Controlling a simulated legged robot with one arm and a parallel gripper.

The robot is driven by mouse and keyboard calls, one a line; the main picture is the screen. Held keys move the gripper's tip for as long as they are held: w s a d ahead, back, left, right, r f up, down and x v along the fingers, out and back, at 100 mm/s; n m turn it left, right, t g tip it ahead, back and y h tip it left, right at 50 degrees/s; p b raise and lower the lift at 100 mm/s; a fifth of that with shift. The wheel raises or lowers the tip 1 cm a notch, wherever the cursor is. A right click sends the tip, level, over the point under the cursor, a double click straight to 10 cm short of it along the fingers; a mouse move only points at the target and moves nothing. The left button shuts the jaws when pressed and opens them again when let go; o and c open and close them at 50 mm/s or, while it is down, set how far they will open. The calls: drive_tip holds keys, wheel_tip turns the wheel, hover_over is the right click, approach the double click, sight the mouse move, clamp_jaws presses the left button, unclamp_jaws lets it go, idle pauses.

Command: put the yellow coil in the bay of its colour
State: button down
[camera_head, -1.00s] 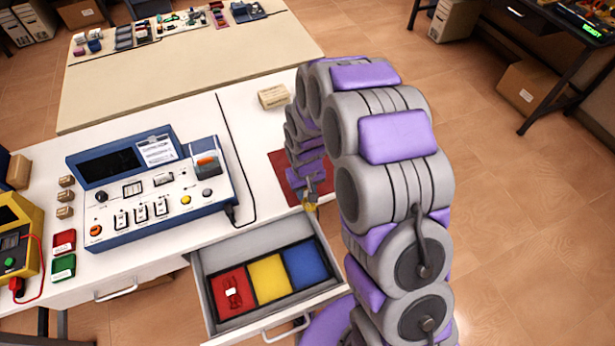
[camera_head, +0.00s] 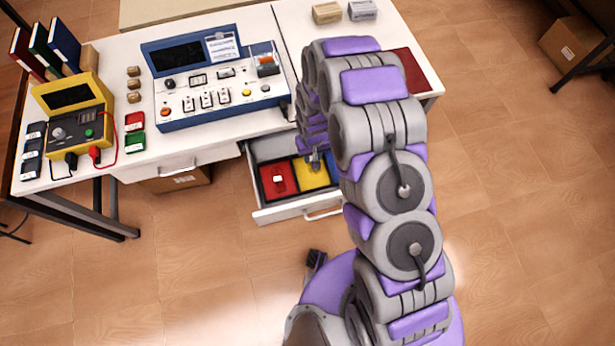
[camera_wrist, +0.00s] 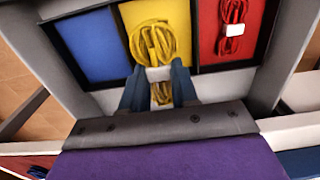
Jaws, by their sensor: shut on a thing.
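The yellow coil (camera_wrist: 152,42) has a white band around its middle. My gripper (camera_wrist: 158,76) is shut on it at the band, with a dark blue finger on either side. The coil lies over the yellow bay (camera_wrist: 183,20) in the wrist view; I cannot tell whether it touches the floor of the bay. In the head view my gripper (camera_head: 315,160) is over the yellow bay (camera_head: 309,174) of the open drawer (camera_head: 262,216), and the coil is hard to make out. The red bay (camera_head: 266,189) and the blue bay (camera_wrist: 88,45) flank the yellow one.
A red coil (camera_wrist: 232,14) lies in the red bay. Above the drawer stands the white bench (camera_head: 222,32) with a blue instrument (camera_head: 180,122), a yellow meter (camera_head: 75,125) and red and green boxes. My arm hides the drawer's right end in the head view.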

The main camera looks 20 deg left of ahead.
drive_tip(key=f, duration=0.2)
drive_tip(key=d+f, duration=0.1)
drive_tip(key=f, duration=0.1)
drive_tip(key=shift+b, duration=0.35)
drive_tip(key=a+f, duration=0.2)
drive_tip(key=shift+f, duration=0.3)
drive_tip(key=f, duration=0.3)
drive_tip(key=shift+d+f+b, duration=0.1)
drive_tip(key=shift+d+b, duration=0.15)
drive_tip(key=shift+b, duration=0.15)
drive_tip(key=shift+w+d, duration=0.1)
drive_tip(key=shift+d, duration=0.45)
drive_tip(key=shift+a+f, duration=0.1)
drive_tip(key=shift+a, duration=0.15)
drive_tip(key=c, duration=0.9)
unclamp_jaws()
drive_tip(key=shift+a+f, duration=0.1)
drive_tip(key=shift+a, duration=0.35)
drive_tip(key=shift+o, duration=0.2)
drive_tip(key=shift+d+r, duration=0.25)
drive_tip(key=shift+d, duration=0.3)
drive_tip(key=shift+a+r, duration=0.15)
drive_tip(key=shift+r, duration=0.3)
wheel_tip(320, 180, up, 11)
drive_tip(key=shift+f+p, duration=0.15)
drive_tip(key=shift+p, duration=0.8)
drive_tip(key=shift+r, duration=0.2)
drive_tip(key=shift+a, duration=0.15)
